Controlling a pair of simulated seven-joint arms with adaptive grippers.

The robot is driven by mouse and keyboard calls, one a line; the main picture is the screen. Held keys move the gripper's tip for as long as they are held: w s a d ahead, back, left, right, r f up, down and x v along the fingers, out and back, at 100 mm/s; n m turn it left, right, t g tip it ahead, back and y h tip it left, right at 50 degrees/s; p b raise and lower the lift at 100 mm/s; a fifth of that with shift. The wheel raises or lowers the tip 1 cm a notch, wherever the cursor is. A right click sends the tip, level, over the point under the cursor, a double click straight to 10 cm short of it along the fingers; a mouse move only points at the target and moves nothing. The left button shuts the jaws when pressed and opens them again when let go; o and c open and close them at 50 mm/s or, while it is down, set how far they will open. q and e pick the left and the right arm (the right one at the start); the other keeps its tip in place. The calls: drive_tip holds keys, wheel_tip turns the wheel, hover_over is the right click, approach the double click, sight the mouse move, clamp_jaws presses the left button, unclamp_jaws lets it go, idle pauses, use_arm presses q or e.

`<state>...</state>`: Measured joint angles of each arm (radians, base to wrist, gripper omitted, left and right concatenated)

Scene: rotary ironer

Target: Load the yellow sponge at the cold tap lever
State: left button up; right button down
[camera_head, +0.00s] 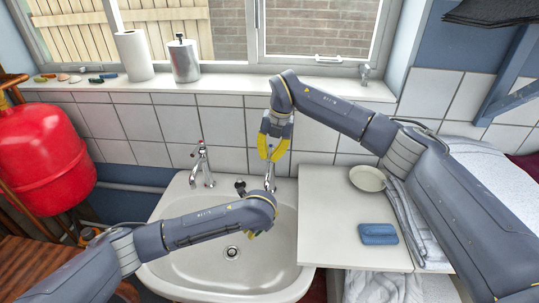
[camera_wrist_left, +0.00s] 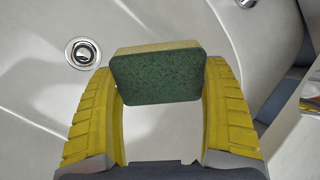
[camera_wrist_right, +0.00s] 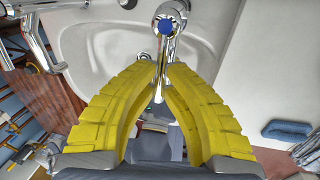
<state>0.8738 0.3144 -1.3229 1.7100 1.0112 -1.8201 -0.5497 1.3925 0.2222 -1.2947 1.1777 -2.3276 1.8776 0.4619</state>
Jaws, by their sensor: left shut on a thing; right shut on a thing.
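The sponge (camera_wrist_left: 155,75), with a green face and a yellow layer, is held between the fingers of my left gripper (camera_wrist_left: 160,95) above the sink basin. In the head view the left gripper (camera_head: 254,234) is mostly hidden by its own arm, and the sponge is not visible there. My right gripper (camera_head: 272,147) points down at the cold tap (camera_head: 269,178) behind the basin. In the right wrist view its yellow fingers (camera_wrist_right: 162,70) are closed on the chrome cold tap lever (camera_wrist_right: 160,84), near the blue cap (camera_wrist_right: 166,27).
The basin (camera_head: 190,265) is empty around its drain (camera_head: 231,252). The red-marked tap (camera_head: 202,160) stands at the left.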

drive_tip(key=shift+d+f+n+g, duration=0.15)
drive_tip(key=shift+d+n, duration=0.25)
drive_tip(key=shift+n, duration=0.4)
drive_tip(key=shift+d+r+n+g, duration=0.1)
drive_tip(key=shift+d+n+g, duration=0.25)
drive_tip(key=shift+n, duration=0.45)
drive_tip(key=c, duration=1.5)
unclamp_jaws()
drive_tip(key=r, duration=0.4)
drive_tip(key=d+r, duration=0.1)
drive_tip(key=r, duration=0.2)
drive_tip(key=d+r, duration=0.1)
drive_tip(key=r, duration=0.3)
drive_tip(key=shift+w+d+r, duration=0.2)
drive_tip(key=shift+r, duration=0.15)
